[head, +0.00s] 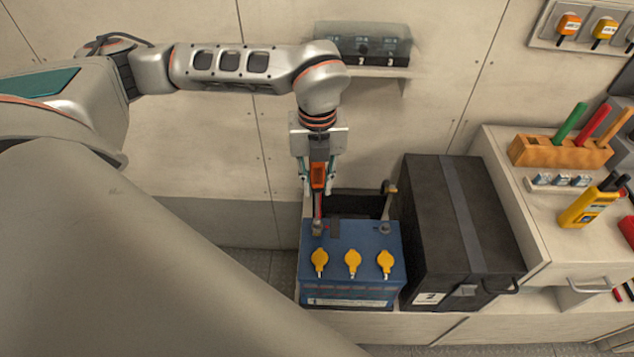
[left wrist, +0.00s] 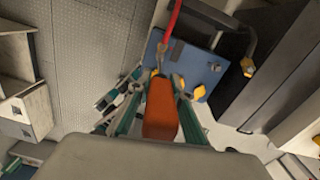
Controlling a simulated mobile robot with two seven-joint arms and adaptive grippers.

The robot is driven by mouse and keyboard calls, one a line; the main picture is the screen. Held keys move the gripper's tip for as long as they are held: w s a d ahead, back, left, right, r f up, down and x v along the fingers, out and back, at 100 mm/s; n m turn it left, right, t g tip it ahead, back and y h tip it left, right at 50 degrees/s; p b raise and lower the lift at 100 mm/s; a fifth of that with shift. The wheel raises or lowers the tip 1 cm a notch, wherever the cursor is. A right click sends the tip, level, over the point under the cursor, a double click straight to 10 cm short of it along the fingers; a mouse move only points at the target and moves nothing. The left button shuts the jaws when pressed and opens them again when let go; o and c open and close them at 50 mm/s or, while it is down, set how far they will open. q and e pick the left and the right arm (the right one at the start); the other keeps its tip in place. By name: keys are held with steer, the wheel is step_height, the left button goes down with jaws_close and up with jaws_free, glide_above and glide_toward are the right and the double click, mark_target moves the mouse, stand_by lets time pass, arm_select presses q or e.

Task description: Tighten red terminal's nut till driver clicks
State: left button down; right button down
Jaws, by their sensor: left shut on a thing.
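The blue battery (head: 350,262) has three yellow caps on top. My left gripper (head: 318,187) is above its back left corner, shut on an orange-handled driver (head: 318,174). The driver points down at the left terminal (head: 317,229). In the left wrist view, the orange handle (left wrist: 160,108) sits between the gripper's fingers and its shaft reaches the terminal, where a red cable (left wrist: 173,20) ends. The nut is too small to make out, and I cannot tell whether the tip is seated on it. The other terminal (head: 384,229) is bare. My right gripper is not in view.
A dark cable with a brass-coloured end (head: 390,188) rises behind the battery. A black strapped box (head: 455,220) stands close on its right. A wooden tool rack (head: 545,152) and yellow meter (head: 588,207) are on the right counter. A wall shelf (head: 375,70) is behind my left arm.

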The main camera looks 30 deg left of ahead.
mark_target(317, 169)
arm_select(q)
steer(key=shift+r+p, duration=1.15)
steer(key=shift+r, duration=1.05)
